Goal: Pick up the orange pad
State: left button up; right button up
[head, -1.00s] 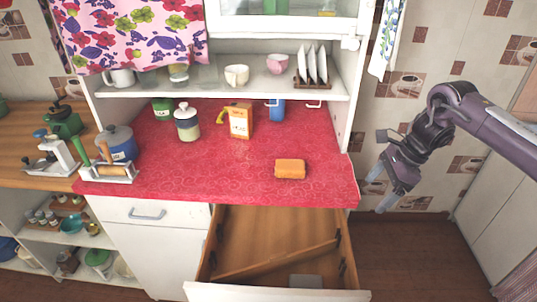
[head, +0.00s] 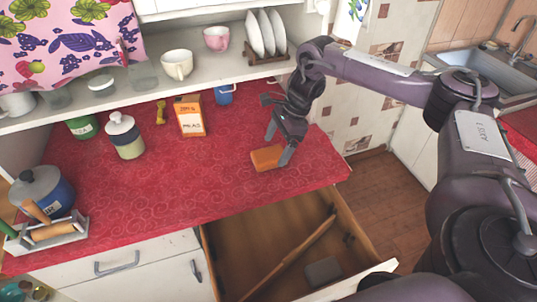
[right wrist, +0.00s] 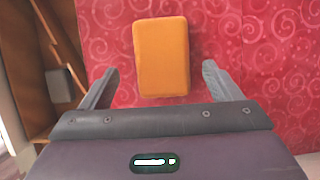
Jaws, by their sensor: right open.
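The orange pad (head: 266,158) lies flat on the red oilcloth counter (head: 190,180), near its right front corner. My right gripper (head: 278,145) is at the pad, pointing down. In the right wrist view the orange pad (right wrist: 161,56) lies ahead of and between the lines of the two open fingers. The fingers of my right gripper (right wrist: 159,85) are apart, one to each side, with gaps between them and the pad. I cannot tell whether the fingers touch the counter. My left gripper is not in view.
An open drawer (head: 290,250) with a divider and a grey item juts out below the counter. An orange-white carton (head: 189,116), a white-lidded jar (head: 125,135) and a blue mug (head: 224,94) stand behind. A shelf with a plate rack (head: 266,52) hangs above.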

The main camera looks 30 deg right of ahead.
aim_at(271, 153)
jog(key=x, duration=0.2)
jog(key=shift+w+a+f+p, duration=0.15)
jog(key=shift+a+f+p, duration=0.15)
jog(key=shift+p, duration=0.05)
jog(key=shift+w+a+f, duration=0.1)
jog(key=shift+f, duration=0.3)
jog(key=c, duration=1)
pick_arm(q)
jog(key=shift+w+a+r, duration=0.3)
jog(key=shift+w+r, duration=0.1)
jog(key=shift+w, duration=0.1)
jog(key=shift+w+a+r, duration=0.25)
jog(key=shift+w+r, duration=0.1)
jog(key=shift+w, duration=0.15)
pick_arm(e)
jog(key=shift+c, duration=0.8)
jog(key=shift+r, duration=0.15)
